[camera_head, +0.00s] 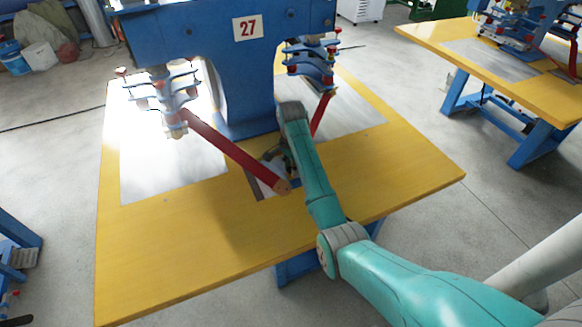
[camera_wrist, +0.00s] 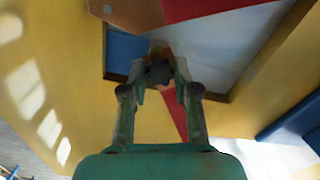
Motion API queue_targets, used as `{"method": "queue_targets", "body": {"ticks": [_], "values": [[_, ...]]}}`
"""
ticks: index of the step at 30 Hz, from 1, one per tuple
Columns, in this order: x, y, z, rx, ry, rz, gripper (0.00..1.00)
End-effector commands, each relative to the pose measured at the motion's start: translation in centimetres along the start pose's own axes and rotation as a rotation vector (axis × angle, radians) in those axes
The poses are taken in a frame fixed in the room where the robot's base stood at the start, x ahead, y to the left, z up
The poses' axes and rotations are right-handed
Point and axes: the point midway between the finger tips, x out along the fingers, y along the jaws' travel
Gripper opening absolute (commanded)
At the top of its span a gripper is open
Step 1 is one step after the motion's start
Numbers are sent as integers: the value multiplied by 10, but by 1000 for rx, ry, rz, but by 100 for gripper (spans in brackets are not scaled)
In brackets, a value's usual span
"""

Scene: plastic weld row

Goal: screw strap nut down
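A small dark knob-like piece (camera_wrist: 160,73), perhaps the strap nut, shows between my fingertips in the wrist view. A brassy bit shows just beyond it. My gripper (camera_wrist: 161,78) has one finger on each side of this piece; whether they touch it is not clear. In the head view my gripper (camera_head: 274,153) is low at the table, partly hidden by my arm. A red strap (camera_head: 235,151) with a brown end runs down to the table beside it. It also crosses the top of the wrist view (camera_wrist: 200,8). Another red strap (camera_head: 321,114) is behind my arm.
The blue machine (camera_head: 240,60) with sign 27 stands over the yellow table (camera_head: 200,240). Clamp assemblies (camera_head: 168,90) hang on both sides. Metal plates (camera_head: 150,175) lie in the tabletop. The table's front is clear. A second yellow table (camera_head: 500,75) stands at right.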

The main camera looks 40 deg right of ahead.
Motion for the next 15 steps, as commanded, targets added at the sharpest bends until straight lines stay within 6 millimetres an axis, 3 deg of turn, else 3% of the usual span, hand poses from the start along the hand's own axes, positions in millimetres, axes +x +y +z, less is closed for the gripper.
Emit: {"method": "queue_targets", "body": {"ticks": [7,15], "values": [[0,0,0,38,0,0,0],[0,0,0,329,0,0,0]]}}
